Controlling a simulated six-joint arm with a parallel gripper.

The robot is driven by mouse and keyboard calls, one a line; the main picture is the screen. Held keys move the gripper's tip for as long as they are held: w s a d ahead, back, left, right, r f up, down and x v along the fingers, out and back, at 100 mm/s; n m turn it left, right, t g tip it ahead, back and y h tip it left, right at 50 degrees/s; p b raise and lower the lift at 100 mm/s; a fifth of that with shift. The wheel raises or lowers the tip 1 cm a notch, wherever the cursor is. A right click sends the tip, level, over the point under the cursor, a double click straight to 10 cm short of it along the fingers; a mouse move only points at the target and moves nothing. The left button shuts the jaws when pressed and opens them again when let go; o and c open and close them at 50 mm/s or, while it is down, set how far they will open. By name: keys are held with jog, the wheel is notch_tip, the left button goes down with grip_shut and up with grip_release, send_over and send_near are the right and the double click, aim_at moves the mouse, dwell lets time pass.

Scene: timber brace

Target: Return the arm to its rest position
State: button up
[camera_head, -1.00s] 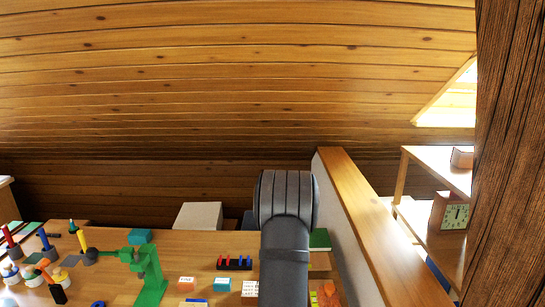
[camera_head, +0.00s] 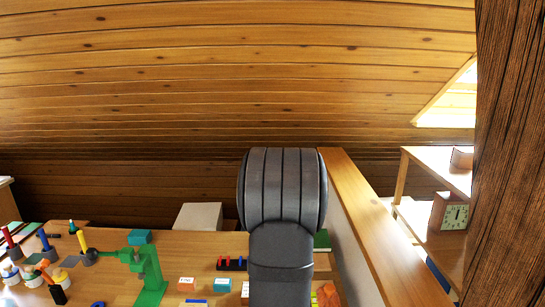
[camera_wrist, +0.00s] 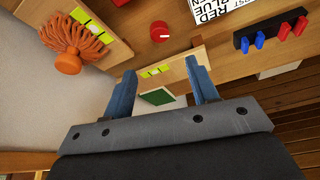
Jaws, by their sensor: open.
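My gripper (camera_wrist: 161,76) shows in the wrist view with its two blue fingers apart and nothing between the tips. A green flat piece (camera_wrist: 157,97) shows beyond the gap between the fingers, apart from them as far as I can tell. In the head view my dark arm rises upright at the lower middle and hides part of the table; my gripper is not visible there.
The table (camera_head: 120,285) holds a green stand (camera_head: 150,270), coloured pegs and small boxes at left. A black rack (camera_wrist: 272,34) with red and blue pieces, an orange stringy object (camera_wrist: 70,42) and a red knob (camera_wrist: 159,30) lie nearby. A wooden-topped partition (camera_head: 375,225) stands right.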

jog(key=v, duration=0.4)
jog(key=x, duration=1.7)
jog(key=shift+r+n, duration=0.15)
jog(key=shift+n, duration=0.15)
jog(key=shift+d+n+y, duration=0.15)
jog(key=shift+n+y, duration=0.65)
jog(key=shift+n, duration=1.1)
jog(key=shift+v, duration=2.35)
jog(key=shift+o, duration=0.5)
